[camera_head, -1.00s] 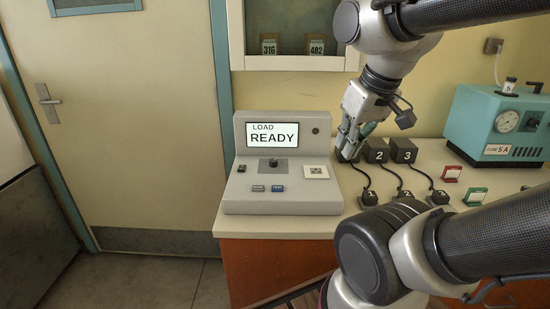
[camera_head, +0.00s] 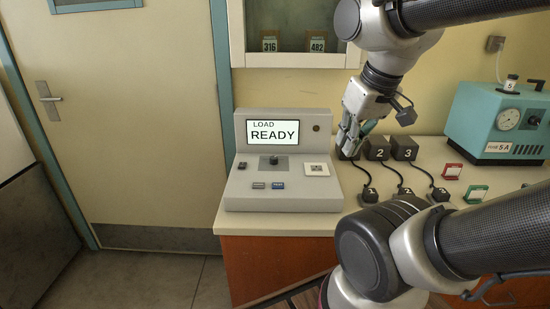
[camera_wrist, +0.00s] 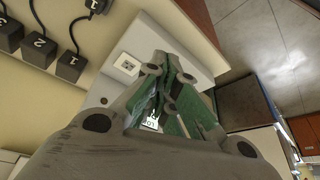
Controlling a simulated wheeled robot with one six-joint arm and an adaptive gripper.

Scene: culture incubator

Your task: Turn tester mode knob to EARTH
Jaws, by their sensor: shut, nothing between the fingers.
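The grey tester (camera_head: 283,190) stands on the counter's left end, and its screen (camera_head: 273,132) reads LOAD READY. A dark knob (camera_head: 273,160) sits on a grey patch below the screen; I cannot read its setting. My gripper (camera_head: 348,145) hangs to the right of the tester, apart from the knob, with its fingers shut and empty. In the wrist view, the green-padded fingers (camera_wrist: 172,100) cover much of the tester. The tester's pale casing (camera_wrist: 150,40) shows beyond them, and the knob cannot be made out there.
Dark numbered blocks (camera_head: 404,149) with cables stand on the counter right of the tester, one partly behind my gripper. A teal machine (camera_head: 497,125) with a gauge stands farther right. A wall cabinet (camera_head: 295,62) hangs above the tester.

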